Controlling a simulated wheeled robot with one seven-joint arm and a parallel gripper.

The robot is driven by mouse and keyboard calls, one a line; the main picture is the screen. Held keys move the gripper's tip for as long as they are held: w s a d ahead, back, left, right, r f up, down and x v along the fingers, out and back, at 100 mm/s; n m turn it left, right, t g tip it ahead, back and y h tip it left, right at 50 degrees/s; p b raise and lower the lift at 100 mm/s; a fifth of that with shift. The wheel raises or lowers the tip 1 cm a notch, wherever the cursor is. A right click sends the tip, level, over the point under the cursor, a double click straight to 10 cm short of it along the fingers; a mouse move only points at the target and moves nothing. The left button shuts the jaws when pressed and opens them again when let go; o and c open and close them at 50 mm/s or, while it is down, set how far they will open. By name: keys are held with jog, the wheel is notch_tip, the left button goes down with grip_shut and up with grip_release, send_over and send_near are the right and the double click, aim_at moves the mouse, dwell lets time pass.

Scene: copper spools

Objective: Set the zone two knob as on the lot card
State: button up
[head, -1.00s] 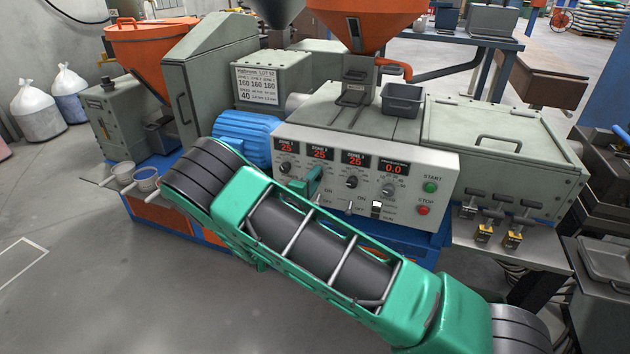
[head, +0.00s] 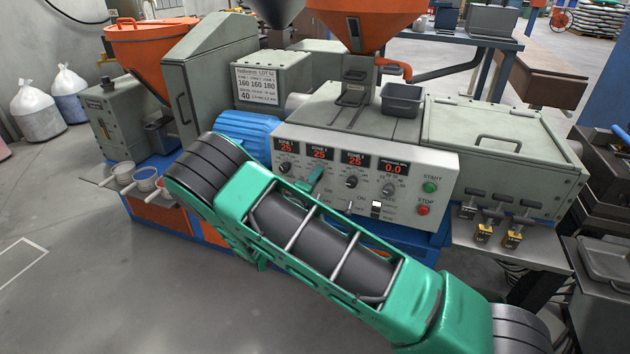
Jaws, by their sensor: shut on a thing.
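The control panel (head: 437,168) faces me with its row of knobs. My gripper (head: 317,173), mostly hidden behind my green arm, is at the second knob position and is shut on the zone two knob, which it hides. The red zone two display (head: 319,153) above it reads 25. The zone one knob (head: 284,168) and zone three knob (head: 352,182) stand clear to either side.
The zone one display (head: 284,145) and zone three display (head: 355,160) also read 25; the pressure display (head: 392,168) reads 0.0. A green start button (head: 430,187) and red stop button (head: 423,210) are at the right. A grey bin (head: 402,100) sits above the panel.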

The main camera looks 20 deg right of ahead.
jog(key=o, duration=1.1)
jog(key=shift+s+f, duration=0.1)
jog(key=shift+f, duration=0.2)
jog(key=shift+c, duration=0.2)
jog(key=shift+r, duration=0.1)
jog(key=v, duration=1)
jog(key=shift+s+a, duration=0.2)
jog(key=shift+a, duration=0.1)
jog(key=shift+d, duration=0.1)
